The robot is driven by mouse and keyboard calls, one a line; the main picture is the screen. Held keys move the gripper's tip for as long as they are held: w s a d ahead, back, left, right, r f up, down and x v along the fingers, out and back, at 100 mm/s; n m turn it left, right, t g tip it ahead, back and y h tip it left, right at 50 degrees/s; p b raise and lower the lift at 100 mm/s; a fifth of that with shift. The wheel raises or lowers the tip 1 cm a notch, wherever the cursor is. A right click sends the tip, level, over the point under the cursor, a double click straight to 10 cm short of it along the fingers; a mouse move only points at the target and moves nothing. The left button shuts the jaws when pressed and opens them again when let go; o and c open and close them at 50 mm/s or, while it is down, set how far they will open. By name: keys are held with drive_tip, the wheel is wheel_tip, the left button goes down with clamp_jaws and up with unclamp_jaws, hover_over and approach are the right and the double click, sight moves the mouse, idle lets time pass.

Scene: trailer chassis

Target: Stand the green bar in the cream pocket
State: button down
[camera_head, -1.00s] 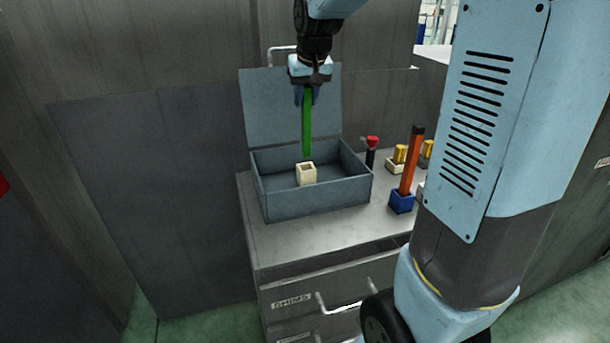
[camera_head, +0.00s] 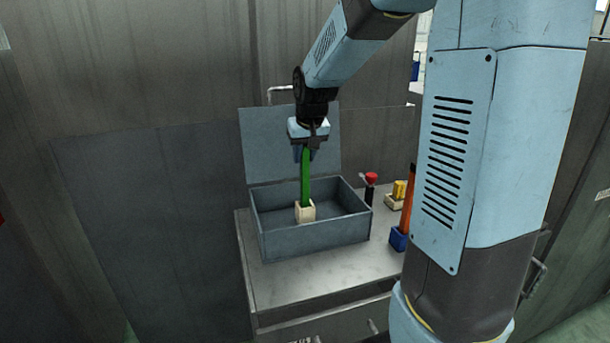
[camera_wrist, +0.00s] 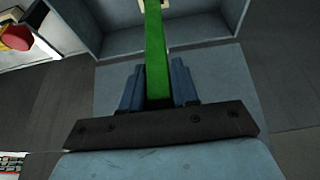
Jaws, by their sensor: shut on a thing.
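The green bar (camera_head: 305,180) is upright, its top held in my gripper (camera_head: 304,156). Its lower end meets the cream pocket (camera_head: 305,212), a small square block inside the grey open box. In the head view the bar's foot appears to be within the pocket's opening; how deep it sits I cannot tell. In the wrist view the bar (camera_wrist: 156,50) runs from between my blue fingers (camera_wrist: 158,88) away toward the pocket (camera_wrist: 150,3), which shows only in part at the top edge. My gripper is shut on the bar above the box.
The grey box (camera_head: 318,235) has its lid (camera_head: 292,145) raised behind. To its right on the bench (camera_head: 290,280) stand a red-topped black post (camera_head: 370,188), a yellow piece (camera_head: 399,189) in a cream holder, and an orange bar (camera_head: 408,198) in a blue pocket (camera_head: 398,239), partly hidden by my arm.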

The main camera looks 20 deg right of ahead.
sight(304, 168)
drive_tip(key=shift+f, duration=2.25)
drive_tip(key=c, duration=0.8)
unclamp_jaws()
drive_tip(key=shift+c, duration=0.2)
